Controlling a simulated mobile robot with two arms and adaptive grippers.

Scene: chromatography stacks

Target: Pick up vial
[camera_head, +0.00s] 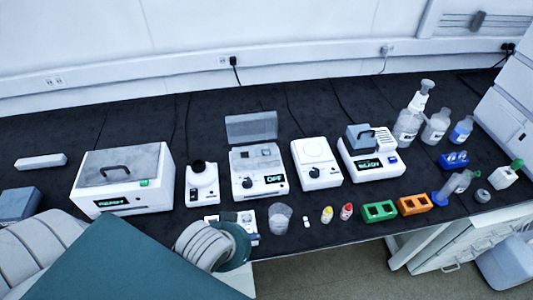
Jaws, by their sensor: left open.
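A small vial with a yellow cap (327,214) stands near the front edge of the black bench, right of a clear beaker (280,218). A similar small vial with a red cap (346,212) stands just to its right. A very small white piece (307,221) lies left of the yellow-capped vial. My left arm comes in from the lower left, and its ringed white wrist ends at my left gripper (240,245), left of the beaker and apart from both vials. The gripper is open; its fingertips are hard to make out. My right gripper is out of view.
Green (380,211) and orange (413,205) racks stand right of the vials, with a blue rack (454,161) farther back. Several white instruments line the bench behind. Bottles (409,125) stand at the back right.

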